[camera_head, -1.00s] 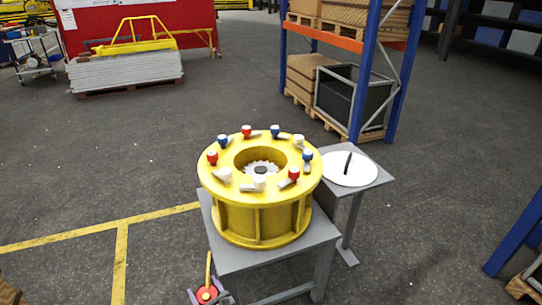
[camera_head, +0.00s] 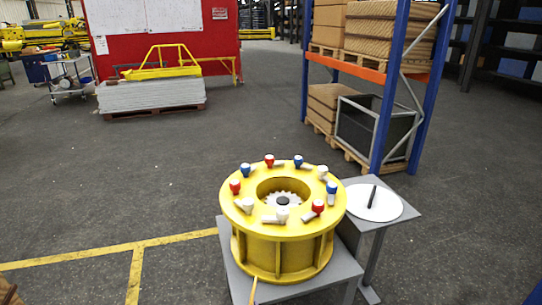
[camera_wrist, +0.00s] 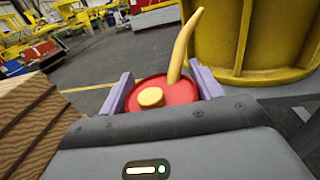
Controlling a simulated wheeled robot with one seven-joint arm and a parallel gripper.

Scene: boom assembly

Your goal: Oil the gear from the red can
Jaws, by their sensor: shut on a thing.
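My gripper (camera_wrist: 161,84) is shut on the red oil can (camera_wrist: 185,93), with its purple fingers on both sides of it. The can has a yellow cap and a long curved yellow spout, which points up in the wrist view. In the head view only the yellow spout (camera_head: 253,291) shows, at the bottom edge, in front of the table. The gear (camera_head: 284,200) is pale and toothed with a dark centre. It sits inside the opening of the yellow drum (camera_head: 283,259), beyond the can. My gripper and the can's body are outside the head view.
Several red, blue and white capped fittings stand around the drum's top rim. The drum rests on a grey table (camera_head: 233,276). A side table at right holds a white disc (camera_head: 372,203) with a dark stick. Stacked wood (camera_wrist: 35,120) is close left of my gripper in the wrist view.

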